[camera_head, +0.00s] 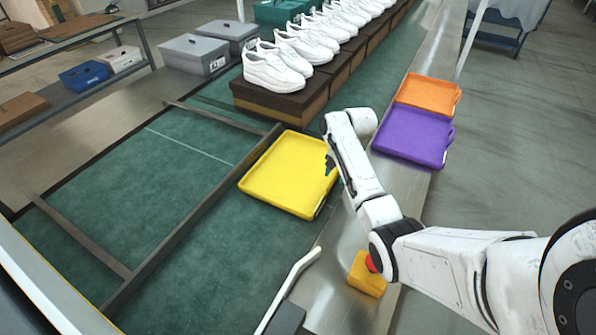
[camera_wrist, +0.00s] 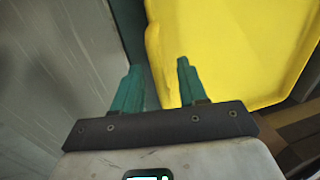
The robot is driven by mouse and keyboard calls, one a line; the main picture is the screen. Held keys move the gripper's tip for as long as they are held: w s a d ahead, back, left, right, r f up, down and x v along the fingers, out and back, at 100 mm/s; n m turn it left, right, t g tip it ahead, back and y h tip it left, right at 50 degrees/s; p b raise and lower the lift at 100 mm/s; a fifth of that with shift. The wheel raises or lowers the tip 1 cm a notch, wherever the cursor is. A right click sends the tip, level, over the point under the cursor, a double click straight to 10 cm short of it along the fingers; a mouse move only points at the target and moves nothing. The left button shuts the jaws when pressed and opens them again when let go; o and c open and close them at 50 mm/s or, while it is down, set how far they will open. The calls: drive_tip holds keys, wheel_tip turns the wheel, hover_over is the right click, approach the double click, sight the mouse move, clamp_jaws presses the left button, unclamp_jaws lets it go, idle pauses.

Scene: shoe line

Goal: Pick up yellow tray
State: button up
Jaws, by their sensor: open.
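The yellow tray (camera_head: 288,172) lies flat on the green surface, left of my arm in the head view. It fills much of the upper right of the wrist view (camera_wrist: 230,50). My gripper (camera_head: 331,164) is at the tray's right edge in the head view. In the wrist view my gripper (camera_wrist: 158,80) has its two green fingers apart, with nothing held. The right finger overlaps the tray in the picture and the left finger lies beyond its edge. I cannot tell whether either finger touches the tray.
A purple tray (camera_head: 414,135) and an orange tray (camera_head: 428,94) lie on the metal ledge at right. White shoes (camera_head: 277,65) stand on brown boxes behind the yellow tray. A yellow box with a red button (camera_head: 366,276) sits near my arm. Dark rails (camera_head: 190,215) cross the green surface.

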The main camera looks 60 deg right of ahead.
drive_tip(key=shift+w+f, duration=0.15)
drive_tip(key=shift+f, duration=0.55)
drive_tip(key=shift+w+f, duration=0.1)
drive_tip(key=shift+f, duration=0.55)
drive_tip(key=shift+c, duration=0.2)
clamp_jaws()
